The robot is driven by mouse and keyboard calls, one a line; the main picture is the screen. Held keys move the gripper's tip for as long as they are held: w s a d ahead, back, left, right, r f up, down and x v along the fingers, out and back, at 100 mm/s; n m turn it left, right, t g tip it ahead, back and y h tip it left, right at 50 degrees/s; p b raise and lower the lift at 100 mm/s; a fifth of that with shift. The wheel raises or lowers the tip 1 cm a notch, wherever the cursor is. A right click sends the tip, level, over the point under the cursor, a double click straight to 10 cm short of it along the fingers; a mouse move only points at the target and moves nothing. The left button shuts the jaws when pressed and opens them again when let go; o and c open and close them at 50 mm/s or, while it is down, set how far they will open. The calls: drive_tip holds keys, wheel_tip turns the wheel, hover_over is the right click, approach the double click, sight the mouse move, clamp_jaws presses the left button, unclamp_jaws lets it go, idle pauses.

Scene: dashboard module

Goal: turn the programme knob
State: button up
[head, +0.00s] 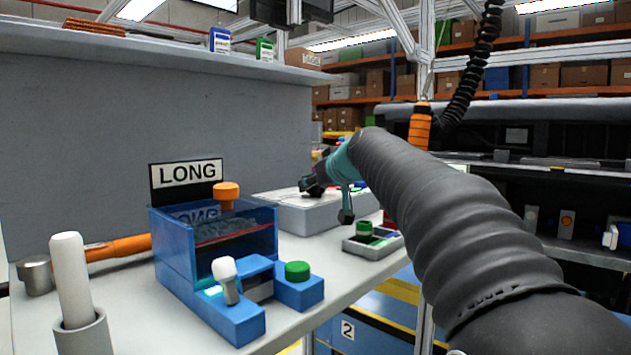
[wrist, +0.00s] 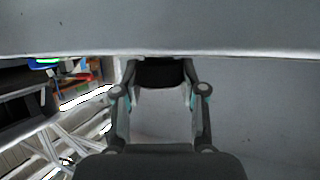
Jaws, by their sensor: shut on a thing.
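My gripper (head: 326,199) is at the far part of the bench, by a pale grey box (head: 294,221). In the wrist view my gripper (wrist: 160,75) has its two fingers on either side of a dark, wide thing (wrist: 160,72), beside a broad grey surface. The fingers are shut on this dark thing. It may be the programme knob, but I cannot tell for sure. The head view does not show it clearly. A blue unit (head: 178,255) stands nearer on the bench, with an orange knob (head: 227,193), a white-topped lever (head: 226,280) and a green button (head: 297,271). A sign (head: 187,173) on it reads LONG.
A white rod (head: 71,279) stands in a grey cup at the front left. A small tray (head: 372,246) with a green piece sits near the bench's right edge. A shelf (head: 150,45) runs above.

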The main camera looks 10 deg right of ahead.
drive_tip(key=shift+r+m+h+p, duration=0.1)
drive_tip(key=shift+m+h+p, duration=1.4)
drive_tip(key=shift+h+p, duration=0.3)
drive_tip(key=shift+f+m+h+b, duration=0.2)
drive_tip(key=shift+m+h+b, duration=0.25)
drive_tip(key=shift+m+h, duration=0.3)
drive_tip(key=shift+m+h+b, duration=0.45)
drive_tip(key=shift+h+b, duration=0.1)
drive_tip(key=o, duration=1.2)
drive_tip(key=shift+c, duration=0.2)
drive_tip(key=shift+r, duration=0.1)
drive_tip(key=v, duration=1.2)
